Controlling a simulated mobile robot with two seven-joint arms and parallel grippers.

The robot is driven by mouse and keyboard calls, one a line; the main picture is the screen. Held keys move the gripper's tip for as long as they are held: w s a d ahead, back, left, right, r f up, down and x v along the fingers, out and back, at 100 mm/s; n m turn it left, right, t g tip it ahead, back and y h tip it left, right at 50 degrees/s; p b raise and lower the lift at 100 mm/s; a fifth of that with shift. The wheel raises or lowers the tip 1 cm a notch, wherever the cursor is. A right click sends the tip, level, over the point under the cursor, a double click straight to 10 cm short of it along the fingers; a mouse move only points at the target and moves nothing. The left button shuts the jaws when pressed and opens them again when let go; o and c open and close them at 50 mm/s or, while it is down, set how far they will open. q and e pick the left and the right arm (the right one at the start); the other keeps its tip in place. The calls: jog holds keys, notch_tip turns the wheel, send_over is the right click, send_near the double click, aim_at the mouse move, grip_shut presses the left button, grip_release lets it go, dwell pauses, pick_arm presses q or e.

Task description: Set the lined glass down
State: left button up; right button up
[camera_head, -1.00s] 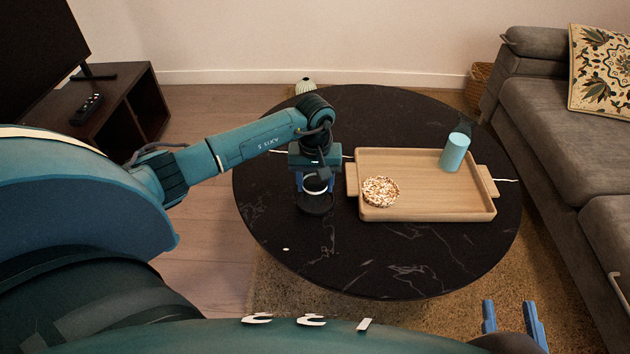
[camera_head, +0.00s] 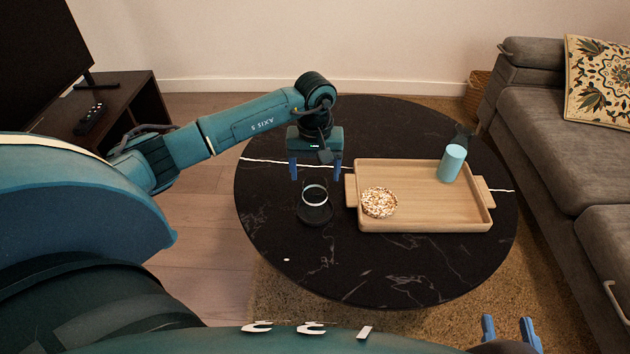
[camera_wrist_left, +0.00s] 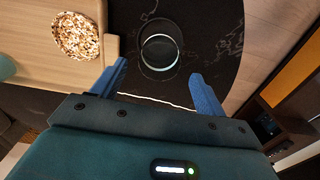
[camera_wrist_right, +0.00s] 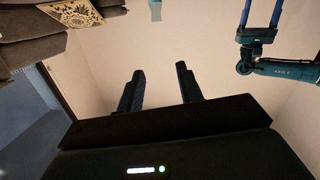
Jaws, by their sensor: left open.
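The lined glass (camera_head: 314,192) is a clear glass with a white band. It stands on a dark round coaster (camera_head: 316,217) on the black table, left of the tray; its clear sides are hard to make out. In the left wrist view the glass (camera_wrist_left: 159,52) is a pale ring beyond the fingertips. My left gripper (camera_head: 315,174) is open, its two blue fingers wide apart, above and behind the glass and not gripping it. My right gripper (camera_head: 508,326) is open and empty at the bottom right, away from the table.
A dark vessel (camera_head: 464,134) stands behind the cup. The round black table (camera_head: 400,270) is clear in front. A grey sofa (camera_head: 560,125) is at right.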

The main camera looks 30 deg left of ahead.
pick_arm(q)
jog(key=s+d+r+n+g+h, duration=0.15)
jog(key=s+d+h, duration=0.35)
jog(key=d, duration=0.6)
jog(key=s+d+n+h, duration=0.3)
jog(key=s+d+h, duration=0.2)
jog(key=d, duration=0.6)
jog(key=s+d+r+n+t+h, duration=0.5)
jog(key=d+r+n+t+h, duration=0.4)
jog(key=n, duration=0.8)
jog(key=s+a+f+m+t+y, duration=0.1)
jog(key=a+m+t+y, duration=0.3)
jog(key=m, duration=1.2)
jog(key=s+a+f+m+t+y, duration=0.1)
jog(key=a+f+m+t+y, duration=0.2)
jog(key=a+m+y, duration=0.5)
jog(key=m+y, duration=0.1)
jog(key=m, duration=0.8)
jog(key=shift+s+f+t+p, duration=0.15)
jog(key=shift+s+t+p, duration=0.1)
jog(key=shift+t+p, duration=0.1)
pick_arm(e)
jog(key=shift+d+f+g+h, duration=0.1)
jog(key=shift+d+g+h, duration=0.05)
jog(key=shift+g+h, duration=0.15)
